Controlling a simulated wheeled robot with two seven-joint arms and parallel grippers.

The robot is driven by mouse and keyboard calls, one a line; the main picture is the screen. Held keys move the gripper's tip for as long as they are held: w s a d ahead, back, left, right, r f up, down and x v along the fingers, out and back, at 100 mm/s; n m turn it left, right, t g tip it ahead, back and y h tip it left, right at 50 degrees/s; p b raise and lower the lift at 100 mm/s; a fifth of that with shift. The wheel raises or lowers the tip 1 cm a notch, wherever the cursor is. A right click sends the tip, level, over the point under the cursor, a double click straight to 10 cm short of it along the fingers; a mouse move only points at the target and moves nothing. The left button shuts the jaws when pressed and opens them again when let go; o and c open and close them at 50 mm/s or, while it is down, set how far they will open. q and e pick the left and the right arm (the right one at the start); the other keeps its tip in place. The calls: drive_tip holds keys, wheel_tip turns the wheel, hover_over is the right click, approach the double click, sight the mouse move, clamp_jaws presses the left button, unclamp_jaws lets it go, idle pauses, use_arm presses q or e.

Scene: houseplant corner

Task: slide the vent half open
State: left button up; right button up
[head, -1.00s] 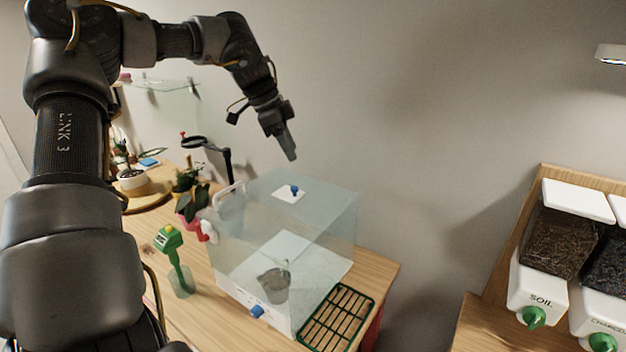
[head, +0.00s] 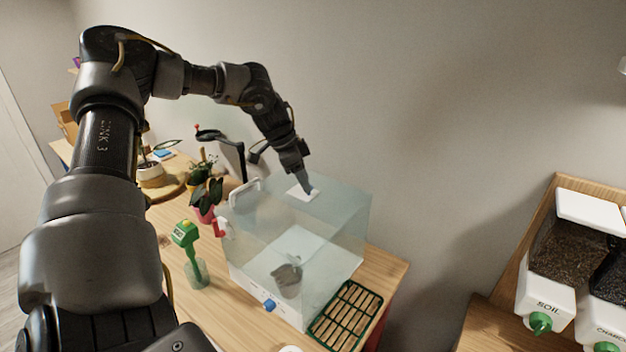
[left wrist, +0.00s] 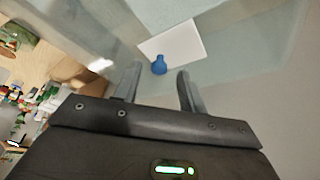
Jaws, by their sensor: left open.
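The clear box (head: 335,230) stands on the wooden table. On its top lies the white vent plate (head: 300,194), which also shows in the left wrist view (left wrist: 183,42). A blue knob (left wrist: 159,65) stands on the plate near one edge in the left wrist view; in the head view my fingers hide it. My left gripper (head: 310,188) is just over the plate and points down. In the left wrist view its two fingers (left wrist: 157,88) are apart, with the knob just beyond the gap between their tips. I cannot tell whether they touch it. My right gripper is not in view.
A dark pot (head: 287,279) is inside the box. A blue knob (head: 269,305) is on its front. A slatted green tray (head: 343,315) lies to the right, a green meter (head: 187,240) to the left. Potted plants (head: 207,195) and a black lamp stand (head: 240,160) are behind left.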

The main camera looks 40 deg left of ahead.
use_arm(q)
drive_tip(key=shift+w+d+f, duration=0.15)
drive_tip(key=shift+w+f, duration=0.1)
drive_tip(key=shift+f, duration=0.15)
drive_tip(key=shift+w+f, duration=0.1)
drive_tip(key=shift+d, duration=0.1)
drive_tip(key=c, duration=0.8)
clamp_jaws()
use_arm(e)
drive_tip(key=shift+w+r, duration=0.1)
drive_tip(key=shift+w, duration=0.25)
